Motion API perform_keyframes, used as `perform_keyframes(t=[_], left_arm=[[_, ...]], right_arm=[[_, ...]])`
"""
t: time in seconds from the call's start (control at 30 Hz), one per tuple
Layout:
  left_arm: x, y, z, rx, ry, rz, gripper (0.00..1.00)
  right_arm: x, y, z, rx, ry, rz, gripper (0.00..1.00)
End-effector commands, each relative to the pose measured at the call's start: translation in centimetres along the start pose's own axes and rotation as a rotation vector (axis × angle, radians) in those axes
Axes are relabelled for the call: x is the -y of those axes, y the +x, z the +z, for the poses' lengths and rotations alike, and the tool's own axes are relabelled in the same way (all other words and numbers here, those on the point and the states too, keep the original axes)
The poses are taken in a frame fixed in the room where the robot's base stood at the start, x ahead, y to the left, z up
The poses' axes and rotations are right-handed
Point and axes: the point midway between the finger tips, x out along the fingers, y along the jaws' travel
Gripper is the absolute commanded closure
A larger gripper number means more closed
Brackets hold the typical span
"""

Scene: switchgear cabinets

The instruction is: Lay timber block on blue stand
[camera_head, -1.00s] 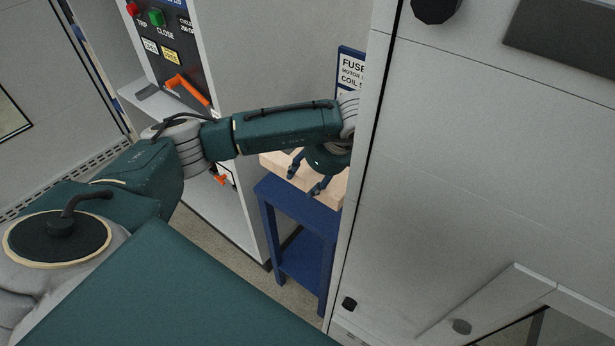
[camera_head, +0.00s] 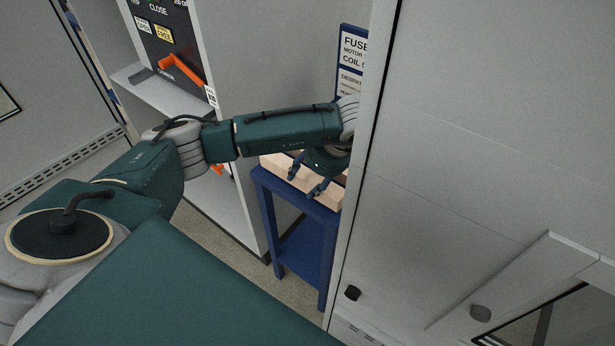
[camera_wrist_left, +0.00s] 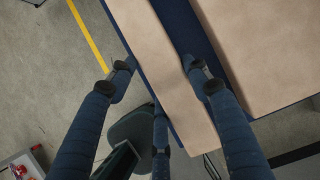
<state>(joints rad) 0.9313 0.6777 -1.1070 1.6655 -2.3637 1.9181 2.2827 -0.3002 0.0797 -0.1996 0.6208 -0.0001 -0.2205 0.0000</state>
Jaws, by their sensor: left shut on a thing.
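The blue stand (camera_head: 293,200) is a small table in the gap between cabinets. My left gripper (camera_head: 303,186) points down over its top. In the left wrist view its fingers (camera_wrist_left: 158,66) are on either side of a long pale timber block (camera_wrist_left: 160,40), and it is shut on it. The block lies over the stand's edge in that view; I cannot tell whether it touches the top. A second, wider tan piece (camera_wrist_left: 265,45) lies beside it, with a strip of blue top between. My arm partly hides both in the head view. My right gripper is not in view.
A grey cabinet (camera_head: 480,150) stands close on the right and cuts off part of the stand. On the left is an open cabinet with an orange handle (camera_head: 182,72). A blue-framed sign (camera_head: 352,60) is behind the stand. Bare floor shows in the wrist view.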

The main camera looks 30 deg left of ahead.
Motion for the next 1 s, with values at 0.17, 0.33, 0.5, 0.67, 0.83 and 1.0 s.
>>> perform_keyframes(t=[0.17,0.33,0.5,0.67,0.83,1.0], left_arm=[[0.0,-0.1,0.1,0.001,-0.001,-0.001,0.89],[0.0,0.1,0.0,0.001,-0.001,-0.001,0.89],[0.0,0.4,-0.1,0.001,-0.001,-0.001,0.89],[0.0,0.7,-0.3,0.001,-0.001,-0.001,0.89],[0.0,1.0,-0.4,0.001,-0.001,-0.001,0.89],[0.0,0.9,-0.4,0.000,-0.001,-0.001,0.29]], right_arm=[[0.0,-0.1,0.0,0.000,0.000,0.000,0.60],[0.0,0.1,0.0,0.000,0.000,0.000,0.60],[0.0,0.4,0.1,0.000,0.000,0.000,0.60],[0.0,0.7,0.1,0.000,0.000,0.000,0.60],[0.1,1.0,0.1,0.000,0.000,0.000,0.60],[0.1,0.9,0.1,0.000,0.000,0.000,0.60]])
